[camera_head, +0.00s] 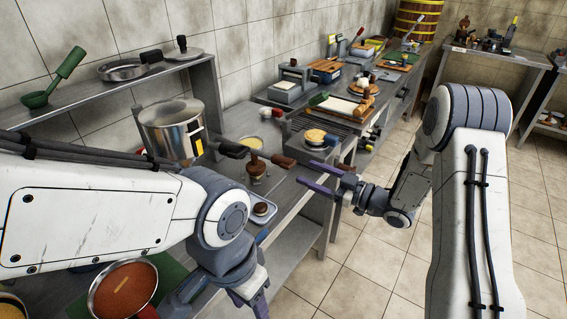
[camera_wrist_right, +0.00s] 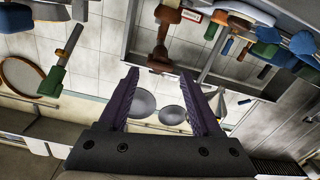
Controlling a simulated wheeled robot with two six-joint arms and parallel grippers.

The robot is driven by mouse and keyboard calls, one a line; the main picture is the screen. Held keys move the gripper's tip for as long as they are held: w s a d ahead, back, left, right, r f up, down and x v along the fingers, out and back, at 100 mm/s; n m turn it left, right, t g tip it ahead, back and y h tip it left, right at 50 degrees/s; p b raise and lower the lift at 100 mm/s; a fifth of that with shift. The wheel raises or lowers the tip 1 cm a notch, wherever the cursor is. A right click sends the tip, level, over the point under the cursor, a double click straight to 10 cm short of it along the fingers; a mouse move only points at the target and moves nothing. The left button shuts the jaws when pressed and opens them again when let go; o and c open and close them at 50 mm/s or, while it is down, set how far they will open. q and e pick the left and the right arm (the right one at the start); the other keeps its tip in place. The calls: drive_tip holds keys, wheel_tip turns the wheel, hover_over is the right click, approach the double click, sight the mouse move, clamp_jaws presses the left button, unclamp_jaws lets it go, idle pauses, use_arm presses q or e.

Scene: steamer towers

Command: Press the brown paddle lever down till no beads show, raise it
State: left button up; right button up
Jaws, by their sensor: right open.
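A brown paddle-shaped piece (camera_head: 284,162) shows in the head view beside a grey box-like device (camera_head: 316,142), which has a round dish of yellowish stuff (camera_head: 315,135) on top. I cannot tell whether this stuff is beads. My right gripper (camera_head: 303,173) is open and empty, its two purple fingers pointing left, just right of and below the brown piece. In the right wrist view the open fingers (camera_wrist_right: 163,78) have a brown broad-ended piece (camera_wrist_right: 158,57) beyond their tips. I cannot tell if it is the same piece. My left gripper (camera_head: 252,292) is low in the head view, its opening unclear.
A steel pot (camera_head: 171,130) stands on the left counter. A small white tray (camera_head: 262,211) with a dark round item and a brown-handled tool (camera_head: 257,167) are near the counter edge. A red-orange pan (camera_head: 124,289) is at bottom left. Tiled floor (camera_head: 345,285) is open at right.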

sight(275, 158)
drive_tip(key=p+x, duration=0.1)
drive_tip(key=x, duration=0.8)
drive_tip(key=shift+a, duration=0.1)
clamp_jaws()
